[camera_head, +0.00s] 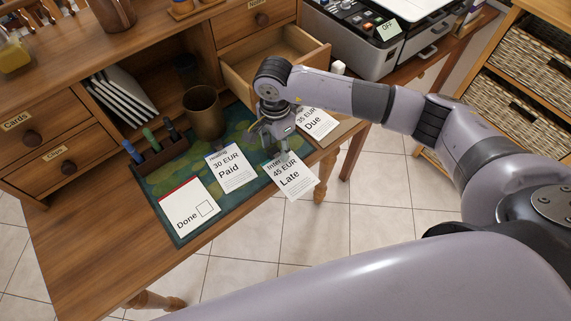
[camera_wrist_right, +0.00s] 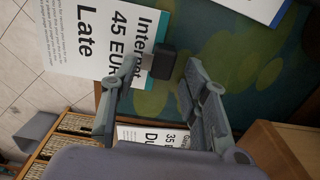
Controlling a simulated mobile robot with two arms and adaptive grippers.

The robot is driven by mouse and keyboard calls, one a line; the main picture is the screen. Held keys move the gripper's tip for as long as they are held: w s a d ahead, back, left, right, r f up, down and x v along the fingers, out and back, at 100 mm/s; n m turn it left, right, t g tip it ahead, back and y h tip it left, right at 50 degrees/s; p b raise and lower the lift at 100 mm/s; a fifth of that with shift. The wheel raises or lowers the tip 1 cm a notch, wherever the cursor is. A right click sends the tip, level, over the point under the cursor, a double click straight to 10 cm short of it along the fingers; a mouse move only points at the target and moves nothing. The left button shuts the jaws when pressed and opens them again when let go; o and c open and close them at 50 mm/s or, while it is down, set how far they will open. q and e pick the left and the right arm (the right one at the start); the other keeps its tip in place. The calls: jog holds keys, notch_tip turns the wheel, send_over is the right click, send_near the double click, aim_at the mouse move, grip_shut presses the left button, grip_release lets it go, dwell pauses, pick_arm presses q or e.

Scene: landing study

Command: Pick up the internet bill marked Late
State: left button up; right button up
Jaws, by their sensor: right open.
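The internet bill marked Late (camera_head: 293,180) is a white sheet reading 45 EUR. It lies on the green desk mat with its near part sticking out past the desk's front edge. It also shows in the right wrist view (camera_wrist_right: 90,40), with floor tiles beside it. My right gripper (camera_head: 276,149) is open at the bill's far end, covering part of its heading. In the right wrist view the open fingers (camera_wrist_right: 165,75) are at the edge of the bill; whether they touch it I cannot tell. My left gripper is not in view.
On the mat (camera_head: 178,232) are a Paid bill (camera_head: 231,167) and a Done card (camera_head: 190,210). A Due bill (camera_head: 316,122) lies right of my gripper. A brown cup (camera_head: 204,114), a pen holder (camera_head: 160,150) and an open drawer (camera_head: 280,55) stand behind.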

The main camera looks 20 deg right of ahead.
jog(key=shift+c, duration=0.2)
grip_shut()
dwell(0.3)
jog(key=shift+r, duration=0.1)
